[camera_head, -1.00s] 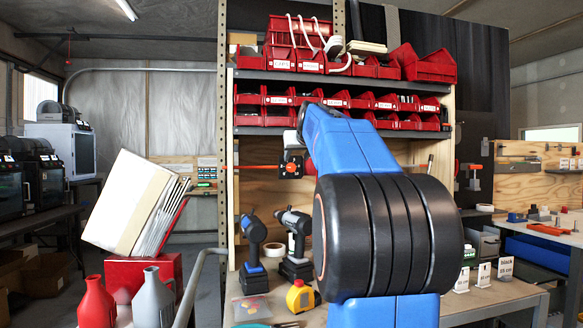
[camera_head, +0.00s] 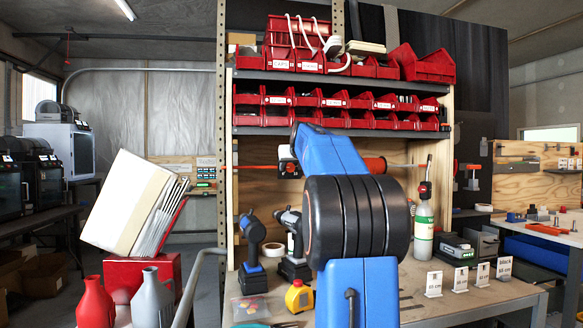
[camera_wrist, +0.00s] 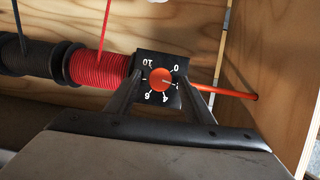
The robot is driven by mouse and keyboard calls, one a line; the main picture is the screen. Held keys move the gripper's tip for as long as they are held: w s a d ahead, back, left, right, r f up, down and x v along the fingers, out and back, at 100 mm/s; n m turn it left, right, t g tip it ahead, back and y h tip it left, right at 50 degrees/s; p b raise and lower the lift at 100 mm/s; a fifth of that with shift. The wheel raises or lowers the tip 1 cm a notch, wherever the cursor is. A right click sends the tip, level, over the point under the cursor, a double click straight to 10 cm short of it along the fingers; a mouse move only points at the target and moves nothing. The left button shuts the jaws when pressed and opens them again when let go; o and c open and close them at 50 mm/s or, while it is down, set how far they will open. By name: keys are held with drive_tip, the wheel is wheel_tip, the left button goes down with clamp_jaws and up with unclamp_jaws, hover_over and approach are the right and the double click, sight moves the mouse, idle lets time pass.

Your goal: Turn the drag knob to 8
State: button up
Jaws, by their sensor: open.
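The drag knob (camera_wrist: 159,79) is a small round orange-red dial on a black square plate (camera_wrist: 145,64) with white numbers around it. The numbers appear upside down in the wrist view. A faint pale mark on the knob seems to point right, near the 2. The 8 is hard to make out beside the left finger. My gripper (camera_wrist: 161,84) is open, with one dark finger on each side of the dial plate. I cannot tell whether they touch it. In the head view, the knob (camera_head: 290,168) shows left of my blue arm; my fingertips are hidden there.
A red spool (camera_wrist: 98,66) sits left of the dial, and an orange rod (camera_wrist: 225,92) runs right to the wooden side wall (camera_wrist: 283,75). Drills (camera_head: 252,245), a yellow tape measure (camera_head: 299,296) and a green-white bottle (camera_head: 424,225) stand on the bench. Red bins (camera_head: 330,120) fill shelves above.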

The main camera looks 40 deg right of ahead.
drive_tip(key=c, duration=1.1)
drive_tip(key=shift+o, duration=0.3)
